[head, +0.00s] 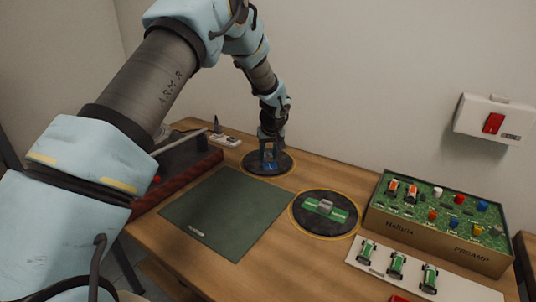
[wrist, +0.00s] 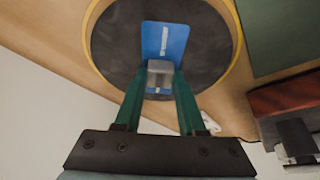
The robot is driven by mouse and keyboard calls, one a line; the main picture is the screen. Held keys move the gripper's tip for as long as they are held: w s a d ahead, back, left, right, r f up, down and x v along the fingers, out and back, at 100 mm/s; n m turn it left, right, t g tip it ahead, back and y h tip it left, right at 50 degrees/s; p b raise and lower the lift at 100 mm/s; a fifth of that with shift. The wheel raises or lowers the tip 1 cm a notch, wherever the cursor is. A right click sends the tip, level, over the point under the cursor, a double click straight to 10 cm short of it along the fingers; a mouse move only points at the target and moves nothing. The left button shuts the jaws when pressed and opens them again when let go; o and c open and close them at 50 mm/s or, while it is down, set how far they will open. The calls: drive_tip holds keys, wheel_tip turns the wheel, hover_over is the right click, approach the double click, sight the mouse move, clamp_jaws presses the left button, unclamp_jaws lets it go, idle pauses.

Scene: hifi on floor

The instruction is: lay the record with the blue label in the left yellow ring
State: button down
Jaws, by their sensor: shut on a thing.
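The record with the blue label (wrist: 175,38) is a dark disc with a blue rectangular strip and a grey block at its middle. In the head view it (head: 283,163) shows at the left yellow ring (head: 247,171), partly hidden by my gripper. My gripper (head: 270,150) points down over it, its fingers (wrist: 160,84) shut on the grey block. In the wrist view the dark disc lies within the yellow rim (wrist: 92,15). I cannot tell whether it rests fully on the table.
A green mat (head: 225,212) lies in front. A preamp box (head: 440,232), a white strip with green parts (head: 390,277) and a dark red-edged box (head: 180,180) stand around.

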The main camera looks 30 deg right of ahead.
idle(0.3)
drive_tip(key=shift+c, duration=2.1)
unclamp_jaws()
drive_tip(key=w+r+p+v, duration=0.1)
drive_tip(key=w+v, duration=0.1)
drive_tip(key=v, duration=1.4)
drive_tip(key=shift+d, duration=0.3)
